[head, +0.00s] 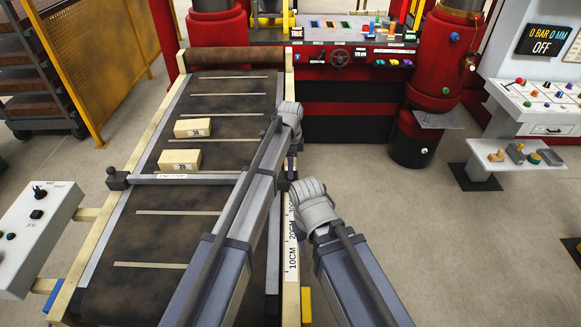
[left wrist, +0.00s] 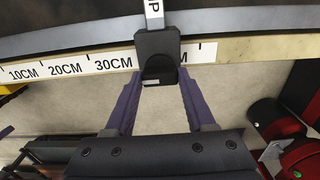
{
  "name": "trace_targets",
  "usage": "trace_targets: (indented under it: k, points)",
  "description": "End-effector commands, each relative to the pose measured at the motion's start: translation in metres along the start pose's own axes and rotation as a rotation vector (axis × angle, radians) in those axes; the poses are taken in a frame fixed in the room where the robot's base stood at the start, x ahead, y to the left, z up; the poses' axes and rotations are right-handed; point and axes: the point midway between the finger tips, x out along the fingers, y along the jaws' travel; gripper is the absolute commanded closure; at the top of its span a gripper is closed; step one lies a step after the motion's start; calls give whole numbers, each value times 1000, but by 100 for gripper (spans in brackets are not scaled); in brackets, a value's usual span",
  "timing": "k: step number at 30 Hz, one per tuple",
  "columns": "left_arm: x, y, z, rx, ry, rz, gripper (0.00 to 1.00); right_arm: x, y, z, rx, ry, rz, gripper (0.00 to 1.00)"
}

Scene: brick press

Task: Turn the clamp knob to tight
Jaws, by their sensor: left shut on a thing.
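The black clamp knob (left wrist: 158,46) sits at the end of the end stop bar (head: 190,177), over the pale side rail marked with a centimetre scale. It stands just past the 30CM mark in the left wrist view. My left gripper (left wrist: 159,77) has its two purple fingers closed in on both sides of the knob's lower part. In the head view my left gripper (head: 292,163) is at the conveyor's right rail, partly hidden by my own arm, which also covers most of the knob. Only my right wrist shows in the head view; its fingers are hidden.
Two pale bricks (head: 193,127) (head: 180,160) lie on the dark conveyor belt (head: 140,230) beyond the bar. A black fitting (head: 117,179) is at the bar's left end. A red press (head: 345,110) stands behind; a control box (head: 35,235) is at left.

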Motion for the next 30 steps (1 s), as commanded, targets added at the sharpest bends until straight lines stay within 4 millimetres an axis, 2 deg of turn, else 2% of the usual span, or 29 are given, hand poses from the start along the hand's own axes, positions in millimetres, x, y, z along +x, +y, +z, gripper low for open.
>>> trace_targets:
  k: [15,16,24,30]
  points:
    - [0,0,0,18,0,1,100,0,0,0,0,0,0,50]
    - [0,0,0,18,0,1,43,0,0,0,0,0,0,50]
    - [0,0,0,17,0,0,15,0,0,0,0,0,0,50]
    - [0,0,0,16,0,0,15,0,0,0,0,0,0,50]
